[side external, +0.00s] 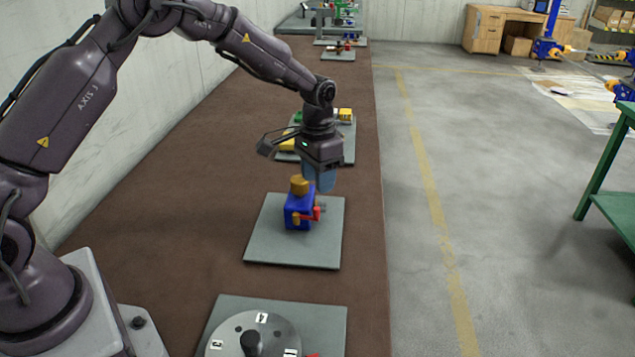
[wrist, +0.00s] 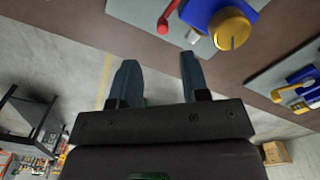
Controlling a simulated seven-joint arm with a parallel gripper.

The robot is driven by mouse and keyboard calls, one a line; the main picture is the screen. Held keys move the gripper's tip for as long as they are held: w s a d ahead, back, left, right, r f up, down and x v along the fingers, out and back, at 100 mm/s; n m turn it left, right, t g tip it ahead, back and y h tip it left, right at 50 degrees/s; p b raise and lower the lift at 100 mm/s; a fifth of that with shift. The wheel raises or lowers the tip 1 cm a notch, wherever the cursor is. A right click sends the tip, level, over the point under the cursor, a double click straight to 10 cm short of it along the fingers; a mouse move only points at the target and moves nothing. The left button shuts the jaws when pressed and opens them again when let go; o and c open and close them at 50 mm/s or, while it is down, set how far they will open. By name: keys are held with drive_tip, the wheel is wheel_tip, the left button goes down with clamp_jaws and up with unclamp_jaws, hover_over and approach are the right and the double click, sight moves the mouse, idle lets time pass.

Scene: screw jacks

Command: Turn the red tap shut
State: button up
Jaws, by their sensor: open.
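The red tap (side external: 309,216) is a small red handle low on the front of a blue block (side external: 297,209) with a yellow-brown knob (side external: 299,185) on top. The block stands on a grey plate (side external: 270,246). In the wrist view the red handle (wrist: 168,17) is at the top, left of the yellow knob (wrist: 229,28). My gripper (side external: 319,187) is just above and behind the block, to its right, apart from the handle. In the wrist view its two blue fingers (wrist: 158,66) are spread with nothing between them.
Another plate with yellow, green and blue parts (side external: 345,115) lies behind my gripper. A plate with a grey numbered dial (side external: 253,335) is in front. The brown bench top (side external: 190,200) is clear to the left; its right edge drops to the floor.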

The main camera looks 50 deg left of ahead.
drive_tip(key=w+d+m, duration=0.1)
drive_tip(key=d, duration=0.3)
drive_tip(key=m+g+y, duration=0.2)
drive_tip(key=m+y, duration=0.2)
drive_tip(key=m, duration=0.7)
approach(317, 208)
drive_tip(key=x, duration=0.9)
drive_tip(key=shift+s+f, duration=0.1)
drive_tip(key=shift+f, duration=0.15)
